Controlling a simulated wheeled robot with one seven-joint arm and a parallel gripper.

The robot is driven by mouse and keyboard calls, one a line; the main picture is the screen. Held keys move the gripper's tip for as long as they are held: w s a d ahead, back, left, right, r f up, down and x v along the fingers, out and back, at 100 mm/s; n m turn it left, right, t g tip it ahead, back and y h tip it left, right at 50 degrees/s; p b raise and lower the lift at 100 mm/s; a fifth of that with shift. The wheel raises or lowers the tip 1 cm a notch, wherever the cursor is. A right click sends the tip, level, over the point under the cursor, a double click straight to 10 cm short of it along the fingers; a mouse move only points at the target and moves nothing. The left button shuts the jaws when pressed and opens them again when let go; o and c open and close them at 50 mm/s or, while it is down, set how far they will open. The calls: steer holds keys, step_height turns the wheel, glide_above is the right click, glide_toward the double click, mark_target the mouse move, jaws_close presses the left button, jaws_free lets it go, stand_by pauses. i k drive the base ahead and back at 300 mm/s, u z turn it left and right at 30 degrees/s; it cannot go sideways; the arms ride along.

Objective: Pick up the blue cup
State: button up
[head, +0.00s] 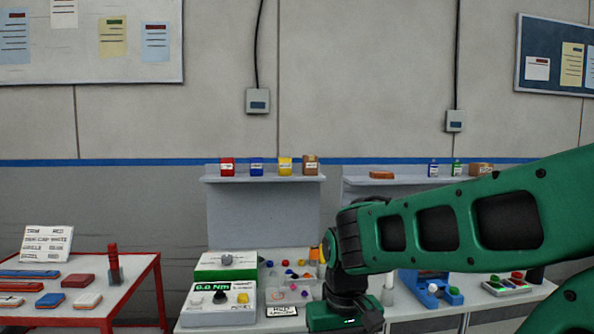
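A small blue container with a pale label (257,167), the only cup-like blue thing I can make out, stands upright on the left wall shelf, between a red one and a yellow one. It is small in the picture, so its exact shape is hard to tell. My green arm comes in from the right, and its wrist points down in front of the bench at the lower middle. The wrist is well below and to the right of the blue container, apart from it. My gripper's fingers are below the picture's lower edge.
Red (227,166), yellow (285,166) and brown (310,164) containers share the shelf (262,179). Below, the bench holds a torque display (222,297) and several small coloured parts. A red-framed table (140,275) stands left. My arm hides part of the right bench.

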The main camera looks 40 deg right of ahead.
mark_target(256, 165)
steer(key=z, duration=0.4)
steer(key=i, duration=0.6)
steer(key=z, duration=0.4)
